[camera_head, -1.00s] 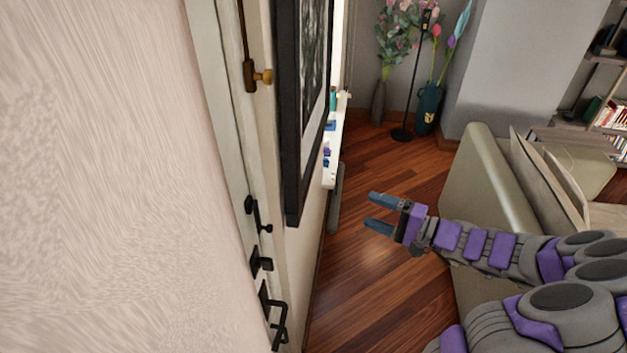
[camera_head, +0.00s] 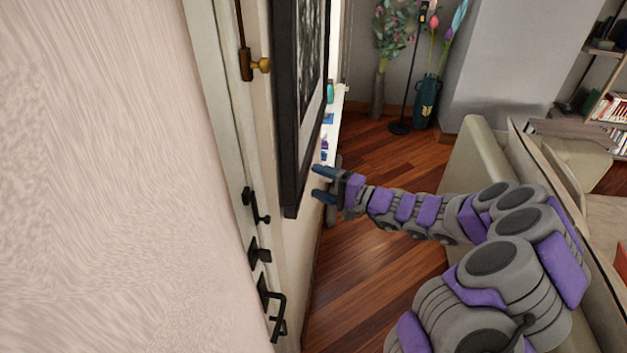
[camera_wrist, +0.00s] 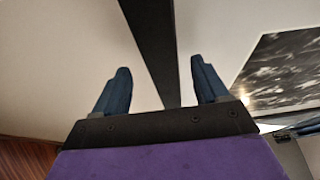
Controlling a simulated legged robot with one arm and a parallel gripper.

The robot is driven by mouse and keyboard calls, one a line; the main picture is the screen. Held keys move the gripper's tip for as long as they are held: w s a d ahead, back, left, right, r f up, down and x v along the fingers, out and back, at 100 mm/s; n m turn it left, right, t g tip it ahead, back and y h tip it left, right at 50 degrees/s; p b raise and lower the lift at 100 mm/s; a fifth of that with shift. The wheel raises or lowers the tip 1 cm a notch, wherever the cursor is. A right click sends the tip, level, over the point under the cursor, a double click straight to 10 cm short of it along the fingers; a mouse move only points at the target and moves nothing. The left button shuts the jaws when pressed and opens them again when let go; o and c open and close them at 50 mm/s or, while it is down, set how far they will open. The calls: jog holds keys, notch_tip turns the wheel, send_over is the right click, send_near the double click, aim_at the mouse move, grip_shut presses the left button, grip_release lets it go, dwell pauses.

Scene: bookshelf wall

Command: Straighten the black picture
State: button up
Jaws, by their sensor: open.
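The black picture (camera_head: 288,130) hangs on the wall left of centre in the head view, seen almost edge-on. It has a black frame, a pale mat and a dark grey print. My gripper (camera_head: 314,183) is open beside the picture's lower right edge. In the wrist view, the black frame edge (camera_wrist: 153,45) runs down between the two blue fingers of my gripper (camera_wrist: 158,90), with space on both sides. The print (camera_wrist: 285,70) shows at the right. Whether the fingers touch the frame cannot be told.
A white door edge with black handles (camera_head: 270,295) is at the left. A white shelf (camera_head: 333,135) with small items juts out beyond the picture. A beige sofa (camera_head: 470,165) stands at the right. Wooden floor (camera_head: 375,270) is clear between. Vases stand at the back.

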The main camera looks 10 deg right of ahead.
jog(key=shift+x, duration=1.3)
grip_shut()
